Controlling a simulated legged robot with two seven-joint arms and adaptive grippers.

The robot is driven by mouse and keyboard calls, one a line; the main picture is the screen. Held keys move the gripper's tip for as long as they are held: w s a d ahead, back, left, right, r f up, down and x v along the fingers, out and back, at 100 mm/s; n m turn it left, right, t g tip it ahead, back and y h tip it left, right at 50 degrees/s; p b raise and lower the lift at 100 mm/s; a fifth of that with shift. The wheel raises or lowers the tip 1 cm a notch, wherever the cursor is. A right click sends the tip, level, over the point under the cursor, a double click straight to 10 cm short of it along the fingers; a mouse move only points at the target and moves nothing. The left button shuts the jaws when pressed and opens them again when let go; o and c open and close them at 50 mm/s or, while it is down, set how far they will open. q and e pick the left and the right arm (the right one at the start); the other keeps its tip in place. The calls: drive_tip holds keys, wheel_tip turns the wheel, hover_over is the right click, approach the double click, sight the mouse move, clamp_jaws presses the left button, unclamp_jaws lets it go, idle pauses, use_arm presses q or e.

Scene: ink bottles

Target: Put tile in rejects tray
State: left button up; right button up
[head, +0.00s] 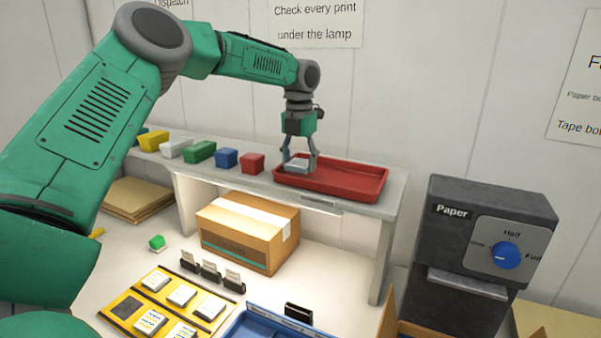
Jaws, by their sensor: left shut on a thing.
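My left gripper (298,160) is over the left part of the red tray (350,182) on the raised shelf. It points down and is shut on a pale tile (297,166). The tile is at the tray's left end, low over or on its floor; I cannot tell whether it touches. The tray's label is too small to read. Several similar pale tiles, some with printed patterns, lie on a yellow and black board (165,305) on the table below. My right gripper is not in view.
A row of coloured bins, including a red one (252,163), stands left of the tray. Below the shelf is a cardboard box (248,232). A dark paper machine (485,255) stands at the right. A blue tray (262,328) is at the front.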

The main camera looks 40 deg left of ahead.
sight(306, 166)
use_arm(q)
drive_tip(key=shift+w+d+f, duration=0.1)
drive_tip(key=shift+d+f, duration=0.85)
drive_tip(key=shift+f, duration=0.05)
drive_tip(key=shift+d+f, duration=0.1)
drive_tip(key=shift+d, duration=0.5)
drive_tip(key=shift+s+a, duration=0.1)
drive_tip(key=shift+s, duration=0.1)
drive_tip(key=o, duration=1.2)
drive_tip(key=shift+w+a+f, duration=0.1)
drive_tip(key=shift+a+f, duration=0.25)
drive_tip(key=shift+a, duration=0.35)
drive_tip(key=shift+a+f, duration=0.1)
drive_tip(key=shift+a, duration=0.35)
drive_tip(key=shift+d, duration=0.3)
drive_tip(key=shift+d+r, duration=0.3)
drive_tip(key=shift+d, duration=0.2)
drive_tip(key=shift+d+r, duration=0.15)
drive_tip(key=shift+r, duration=0.1)
drive_tip(key=r, duration=0.7)
drive_tip(key=a+r, duration=0.1)
drive_tip(key=r, duration=0.3)
drive_tip(key=shift+d+r, duration=0.35)
drive_tip(key=shift+r, duration=0.05)
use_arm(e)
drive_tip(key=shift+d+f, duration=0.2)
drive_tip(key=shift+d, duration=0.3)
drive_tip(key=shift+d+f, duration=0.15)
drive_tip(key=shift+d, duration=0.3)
